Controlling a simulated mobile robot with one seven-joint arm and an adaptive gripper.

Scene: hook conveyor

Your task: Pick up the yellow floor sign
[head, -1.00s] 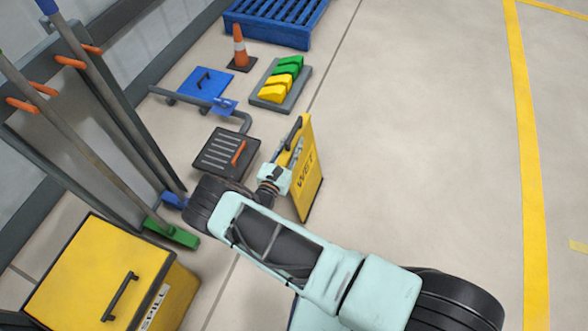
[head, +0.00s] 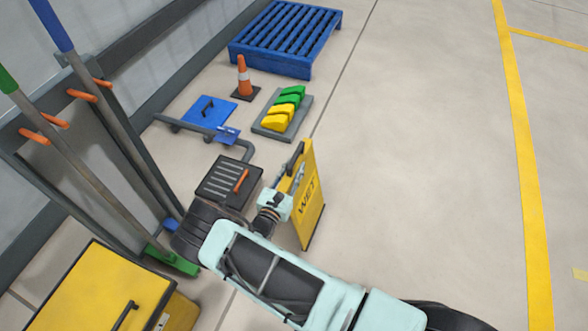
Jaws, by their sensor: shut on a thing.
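The yellow floor sign (head: 311,204), with "WET" lettering and a dark handle at its top, is upright at the picture's middle. My gripper (head: 298,175) is at the sign's upper left side, shut on it. The fingers are small here and partly hidden by my wrist, so the exact contact is hard to see. I cannot tell whether the sign's lower edge touches the floor.
A dark drain grate (head: 222,181) with an orange handle lies left of the sign. Beyond are a tray of green and yellow blocks (head: 264,128), a cone (head: 243,76) and a blue pallet (head: 242,56). A yellow spill bin (head: 90,290) stands front left. Floor on the right is clear.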

